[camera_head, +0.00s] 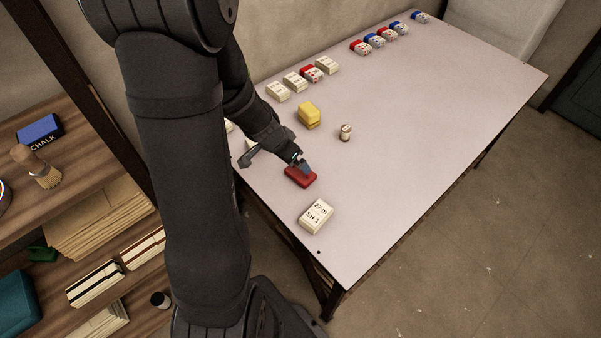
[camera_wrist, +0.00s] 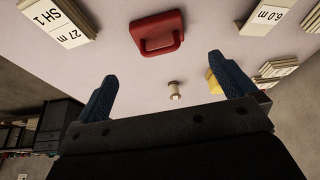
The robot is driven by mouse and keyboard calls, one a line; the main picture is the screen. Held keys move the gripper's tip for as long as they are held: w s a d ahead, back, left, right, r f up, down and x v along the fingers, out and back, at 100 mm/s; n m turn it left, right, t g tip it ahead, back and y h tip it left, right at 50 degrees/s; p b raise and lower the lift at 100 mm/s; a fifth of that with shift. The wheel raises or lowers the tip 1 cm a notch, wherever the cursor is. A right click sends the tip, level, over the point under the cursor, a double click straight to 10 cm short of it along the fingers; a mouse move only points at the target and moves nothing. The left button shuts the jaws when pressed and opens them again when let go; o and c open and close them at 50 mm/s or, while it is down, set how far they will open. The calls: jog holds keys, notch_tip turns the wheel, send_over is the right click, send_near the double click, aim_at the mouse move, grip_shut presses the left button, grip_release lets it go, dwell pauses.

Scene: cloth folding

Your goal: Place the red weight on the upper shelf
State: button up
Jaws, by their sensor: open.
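The red weight (camera_head: 301,177) lies on the table (camera_head: 420,110) near its left front edge. It has a raised handle on top, which shows in the wrist view (camera_wrist: 158,33). My gripper (camera_head: 303,166) is close beside the weight in the head view and partly covers its far side. In the wrist view my gripper (camera_wrist: 172,72) has its two blue fingers wide apart, with nothing between them, and the weight lies beyond the fingertips. A wooden shelf unit stands at the left, with an upper board (camera_head: 75,165) and a lower board, partly hidden by my arm.
A white block marked SH 1, 27 m (camera_head: 316,216) sits near the weight. A yellow block (camera_head: 309,114) and a small spool (camera_head: 345,132) stand farther back. The upper board holds a blue chalk box (camera_head: 40,131) and a brush (camera_head: 37,168). The table's right half is mostly clear.

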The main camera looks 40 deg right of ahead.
aim_at(300, 172)
jog(key=shift+x, duration=5.85)
jog(key=shift+r, duration=0.1)
jog(key=c, duration=1.8)
jog(key=shift+r, duration=0.2)
jog(key=shift+r, duration=1.8)
jog(key=s+r, duration=0.2)
jog(key=s, duration=0.2)
jog(key=s+d+r, duration=0.1)
jog(key=s+r, duration=0.1)
jog(key=s, duration=0.1)
jog(key=s+r, duration=0.3)
jog(key=s, duration=0.1)
jog(key=shift+s+d, duration=0.15)
jog(key=shift+s, duration=0.2)
